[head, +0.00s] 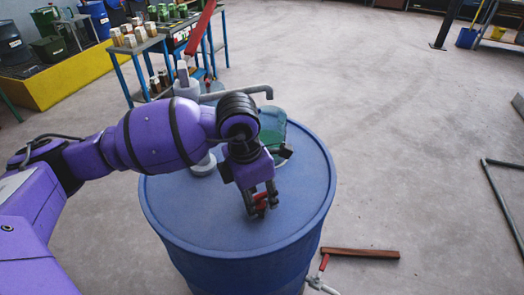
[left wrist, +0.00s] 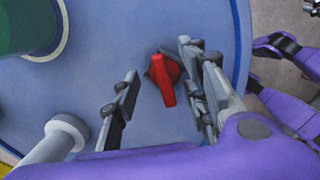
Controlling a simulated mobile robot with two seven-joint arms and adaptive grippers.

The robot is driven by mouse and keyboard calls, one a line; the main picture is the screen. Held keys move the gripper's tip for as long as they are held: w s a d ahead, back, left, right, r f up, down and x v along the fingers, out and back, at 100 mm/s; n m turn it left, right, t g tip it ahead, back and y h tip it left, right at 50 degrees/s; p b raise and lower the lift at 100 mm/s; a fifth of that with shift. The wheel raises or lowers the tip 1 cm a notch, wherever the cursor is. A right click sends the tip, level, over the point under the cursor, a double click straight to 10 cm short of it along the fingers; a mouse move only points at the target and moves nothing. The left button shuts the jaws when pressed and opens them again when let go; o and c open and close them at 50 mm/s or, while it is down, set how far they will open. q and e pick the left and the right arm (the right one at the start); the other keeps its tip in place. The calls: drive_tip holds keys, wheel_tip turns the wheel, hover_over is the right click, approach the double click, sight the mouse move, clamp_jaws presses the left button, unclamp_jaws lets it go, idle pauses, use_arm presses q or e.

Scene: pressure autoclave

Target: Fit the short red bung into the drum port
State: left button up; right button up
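The short red bung (head: 261,199) is on the blue drum's lid, below my left gripper (head: 260,200). In the left wrist view the red bung (left wrist: 166,88) lies against a dark round patch, which may be the port; I cannot tell whether it is seated in it. My left gripper (left wrist: 163,95) points down with its two grey fingers apart, one on each side of the red piece. The red is nearer the right-hand finger, and a gap shows on the left. The drum (head: 200,225) stands upright.
A grey pump with a bent spout (head: 235,93) and red lever (head: 200,30) stands on the drum, beside a green funnel-like vessel (head: 273,128). A red bar (head: 360,253) lies on the floor right of the drum. Blue-framed carts (head: 140,50) stand behind. The floor at right is mostly clear.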

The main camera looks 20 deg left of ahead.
use_arm(q)
drive_tip(key=shift+r, duration=0.25)
wheel_tip(320, 180, up, 12)
drive_tip(key=s+a, duration=0.1)
drive_tip(key=shift+s+f, duration=0.15)
drive_tip(key=shift+f, duration=0.1)
idle(0.4)
